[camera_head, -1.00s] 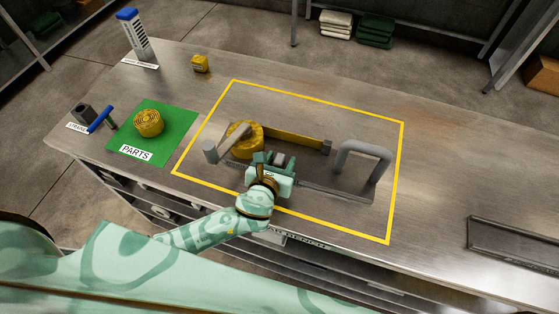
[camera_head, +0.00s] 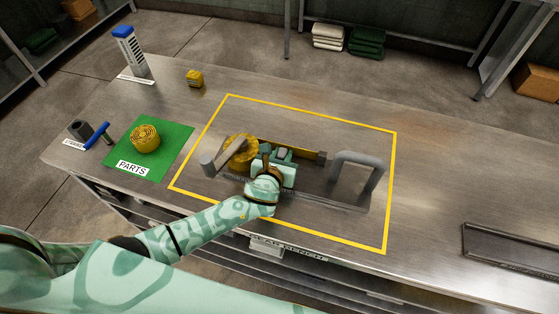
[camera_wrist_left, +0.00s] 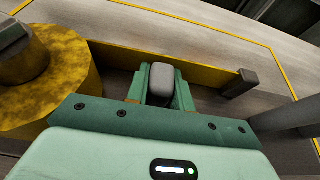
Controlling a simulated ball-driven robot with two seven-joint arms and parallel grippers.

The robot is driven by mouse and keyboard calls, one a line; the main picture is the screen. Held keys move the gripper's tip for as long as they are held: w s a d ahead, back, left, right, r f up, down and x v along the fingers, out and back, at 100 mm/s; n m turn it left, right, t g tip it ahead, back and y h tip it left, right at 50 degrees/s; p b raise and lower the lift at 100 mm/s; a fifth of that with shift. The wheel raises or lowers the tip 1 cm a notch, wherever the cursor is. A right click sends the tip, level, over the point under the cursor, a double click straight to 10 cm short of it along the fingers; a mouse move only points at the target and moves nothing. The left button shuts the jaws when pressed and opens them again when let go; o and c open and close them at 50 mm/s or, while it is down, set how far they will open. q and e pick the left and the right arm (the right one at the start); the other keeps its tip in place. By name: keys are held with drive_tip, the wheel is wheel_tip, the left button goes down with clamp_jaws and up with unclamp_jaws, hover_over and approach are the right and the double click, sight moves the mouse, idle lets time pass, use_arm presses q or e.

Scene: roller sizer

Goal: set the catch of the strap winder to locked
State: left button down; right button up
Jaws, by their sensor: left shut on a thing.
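The strap winder lies inside the yellow-outlined area of the bench. Its yellow strap roll (camera_head: 240,153) also shows in the left wrist view (camera_wrist_left: 72,75). A yellow strap (camera_wrist_left: 195,63) runs right from the roll to a dark end block (camera_head: 322,158). A grey arm lies across the roll, with a grey cylinder (camera_head: 207,163) at its left end. My left gripper (camera_head: 281,153) is over the middle of the winder, just in front of the strap. In the left wrist view its fingers are shut on a rounded grey block (camera_wrist_left: 161,79); I cannot tell if this is the catch.
A grey arched handle (camera_head: 360,160) stands right of my gripper. A green parts mat (camera_head: 172,150) with a second yellow roll (camera_head: 145,138) lies left. A blue-handled tool (camera_head: 97,136) and a blue-topped holder (camera_head: 130,50) are farther left. A dark tray (camera_head: 510,252) lies right.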

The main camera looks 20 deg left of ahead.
use_arm(q)
drive_tip(key=c, duration=1.2)
unclamp_jaws()
drive_tip(key=p+v, duration=0.4)
drive_tip(key=v, duration=1.2)
drive_tip(key=shift+s+r, duration=0.15)
